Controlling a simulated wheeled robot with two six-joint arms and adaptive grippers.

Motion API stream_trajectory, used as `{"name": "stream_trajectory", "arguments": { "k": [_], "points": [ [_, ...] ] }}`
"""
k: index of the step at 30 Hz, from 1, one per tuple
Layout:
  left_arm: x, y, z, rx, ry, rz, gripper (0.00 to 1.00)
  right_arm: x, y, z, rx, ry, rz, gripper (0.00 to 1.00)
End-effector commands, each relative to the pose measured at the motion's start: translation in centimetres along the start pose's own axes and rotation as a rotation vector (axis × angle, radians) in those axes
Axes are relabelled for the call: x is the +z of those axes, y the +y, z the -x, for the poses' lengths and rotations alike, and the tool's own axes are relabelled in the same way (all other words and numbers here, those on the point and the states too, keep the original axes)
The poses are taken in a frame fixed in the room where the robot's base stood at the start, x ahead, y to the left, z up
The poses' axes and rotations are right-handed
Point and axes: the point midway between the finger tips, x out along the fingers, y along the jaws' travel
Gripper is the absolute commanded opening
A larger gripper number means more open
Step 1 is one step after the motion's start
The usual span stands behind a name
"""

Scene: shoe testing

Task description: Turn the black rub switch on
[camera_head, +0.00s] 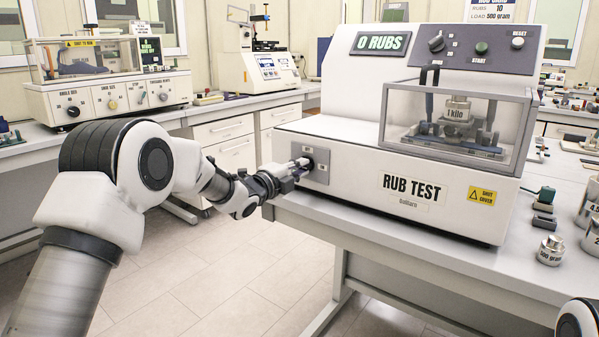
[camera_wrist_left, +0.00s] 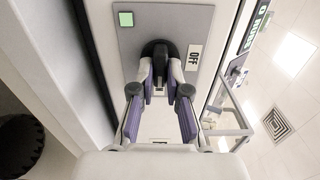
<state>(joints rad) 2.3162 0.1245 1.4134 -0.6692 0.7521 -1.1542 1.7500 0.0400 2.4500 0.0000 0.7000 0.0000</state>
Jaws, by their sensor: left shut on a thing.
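The rub test machine (camera_head: 345,180) stands on the table, with a grey switch plate (camera_head: 321,171) at the left end of its front. My left gripper (camera_head: 301,163) reaches that plate and hides most of the switch in the head view. In the left wrist view, the black rub switch (camera_wrist_left: 158,52) sits on the plate between a green square (camera_wrist_left: 126,19) and an OFF label (camera_wrist_left: 194,58). My left gripper's fingertips (camera_wrist_left: 160,72) are shut on the switch, one on each side. My right gripper is out of view.
A clear cover (camera_head: 400,110) encloses the 1 kilo weight (camera_head: 457,108) on the machine. The display (camera_head: 381,43) reads 0 RUBS. Loose weights (camera_head: 551,250) stand at the right. Another testing machine (camera_head: 115,95) is on the back-left bench. Open floor lies left of the table.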

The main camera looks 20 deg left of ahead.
Motion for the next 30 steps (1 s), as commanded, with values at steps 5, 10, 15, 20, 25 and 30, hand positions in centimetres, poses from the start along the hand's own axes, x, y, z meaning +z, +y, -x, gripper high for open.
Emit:
{"name": "stream_trajectory", "arguments": {
  "k": [5, 10, 15, 20, 25, 30],
  "points": [
    [-0.1, 0.2, 0.0, 0.004, 0.002, -0.003, 0.00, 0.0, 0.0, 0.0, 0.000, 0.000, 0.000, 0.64],
    [-0.1, 0.2, 0.0, 0.004, 0.002, -0.002, 0.36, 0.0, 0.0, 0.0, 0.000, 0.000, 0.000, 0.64],
    [-0.1, 0.1, 0.0, 0.003, 0.001, -0.002, 0.40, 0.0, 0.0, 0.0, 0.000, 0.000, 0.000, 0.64],
    [0.0, 0.1, 0.1, 0.002, 0.001, -0.001, 0.40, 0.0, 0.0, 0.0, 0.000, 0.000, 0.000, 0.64],
    [0.0, 0.0, 2.3, 0.002, 0.000, 0.001, 0.40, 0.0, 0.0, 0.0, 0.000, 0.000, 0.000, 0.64],
    [0.0, 0.0, 6.7, 0.002, 0.000, 0.004, 0.40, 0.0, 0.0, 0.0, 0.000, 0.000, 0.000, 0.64]
  ]
}}
